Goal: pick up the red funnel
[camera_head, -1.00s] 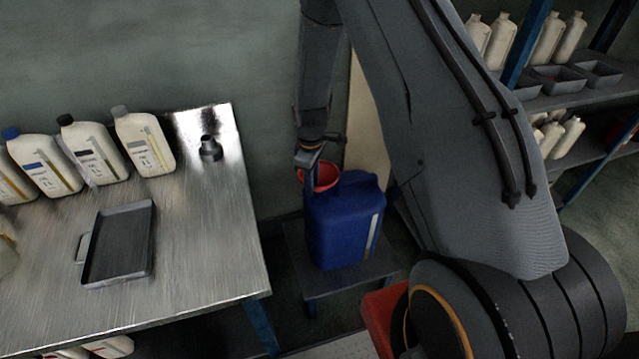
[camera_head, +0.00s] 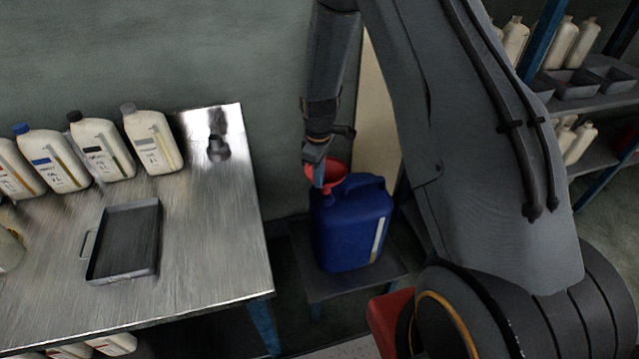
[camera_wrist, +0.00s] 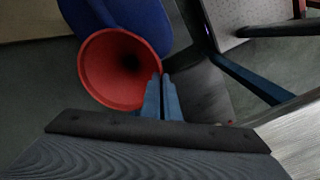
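The red funnel (camera_head: 335,174) is at the top of the blue jug (camera_head: 350,228), near its left end. In the wrist view, the funnel (camera_wrist: 118,68) shows its wide mouth and dark inside, with part of the blue jug (camera_wrist: 150,20) behind it. My gripper (camera_head: 316,182) is at the funnel's left side. In the wrist view, the blue fingers of my gripper (camera_wrist: 161,78) are close together with the funnel's rim edge between their tips. The funnel's spout is hidden, so I cannot tell whether it is still inside the jug.
The jug stands on a low dark stand (camera_head: 330,287) beside a metal table (camera_head: 205,245). On the table are several white bottles (camera_head: 152,140), a grey tray (camera_head: 125,240) and a small dark object (camera_head: 218,149). A shelf (camera_head: 580,105) with bottles stands at the right.

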